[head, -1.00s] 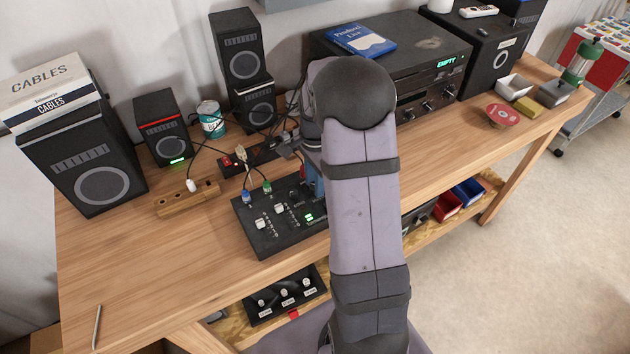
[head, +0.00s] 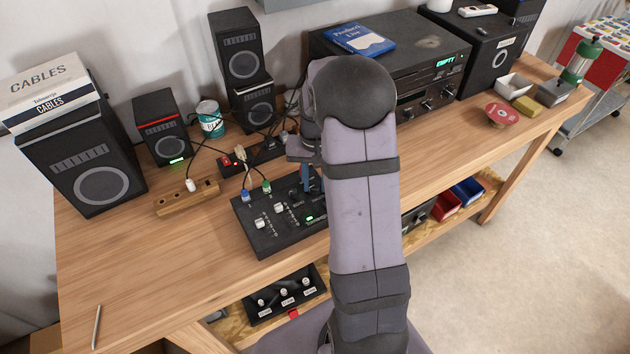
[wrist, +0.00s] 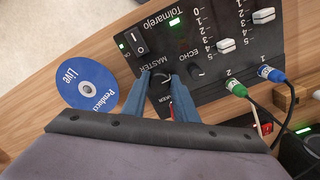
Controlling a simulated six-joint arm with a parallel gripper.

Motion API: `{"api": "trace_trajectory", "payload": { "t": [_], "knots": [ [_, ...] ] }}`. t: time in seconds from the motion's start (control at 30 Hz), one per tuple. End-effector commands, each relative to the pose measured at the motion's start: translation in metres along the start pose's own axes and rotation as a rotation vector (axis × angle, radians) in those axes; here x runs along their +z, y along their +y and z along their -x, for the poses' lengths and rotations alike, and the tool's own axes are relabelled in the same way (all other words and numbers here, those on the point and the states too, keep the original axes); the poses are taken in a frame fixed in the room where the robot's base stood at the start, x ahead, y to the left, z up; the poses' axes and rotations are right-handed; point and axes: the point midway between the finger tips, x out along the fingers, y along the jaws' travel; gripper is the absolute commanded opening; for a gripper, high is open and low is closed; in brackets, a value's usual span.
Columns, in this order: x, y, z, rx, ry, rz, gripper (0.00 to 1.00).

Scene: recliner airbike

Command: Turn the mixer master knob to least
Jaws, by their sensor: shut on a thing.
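The black mixer (head: 262,240) lies on the wooden bench, with two white fader caps and a small green light showing in the head view. In the wrist view the mixer panel (wrist: 190,35) shows the printed words MASTER and ECHO. The dark master knob (wrist: 162,84) sits between the two blue fingertips of my gripper (wrist: 159,86), which is shut on it. The ECHO knob (wrist: 196,69) is just to the right of the fingers. In the head view my arm covers the mixer's right part and the master knob; a blue finger shows beside it.
Green (wrist: 236,88) and blue (wrist: 270,73) plugs with cables stand close to the gripper on the mixer's edge. A blue disc (wrist: 87,86) lies left of the mixer in the wrist view. Speakers and an amplifier (head: 385,50) stand behind.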

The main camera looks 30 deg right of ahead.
Motion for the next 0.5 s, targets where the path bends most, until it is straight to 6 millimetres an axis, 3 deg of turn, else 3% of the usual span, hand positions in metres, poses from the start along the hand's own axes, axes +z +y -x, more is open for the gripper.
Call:
{"api": "trace_trajectory", "payload": {
  "t": [0.5],
  "knots": [
    [-0.0010,0.0010,0.0012,-0.001,0.002,0.483,0.04]
  ]
}}
